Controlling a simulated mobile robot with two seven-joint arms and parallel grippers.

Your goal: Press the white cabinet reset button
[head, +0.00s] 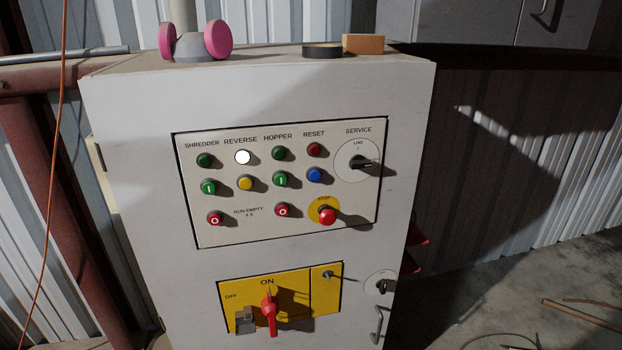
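A white cabinet (129,130) stands upright in front of me with a light control panel (309,220) on its face. Under the RESET label are a small dark red round light or button (314,149) and, below it, a blue button (315,175). The white round light or button (242,157) is under the REVERSE label, left of the RESET column. No gripper shows in the head view, and nothing touches the panel.
The panel also has green buttons (280,179), a yellow button (245,184), a red stop button (327,216) and a service switch (359,163). A yellow switch plate (293,276) with a red handle (269,312) is below. Pink ear muffs (218,39) sit on top.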

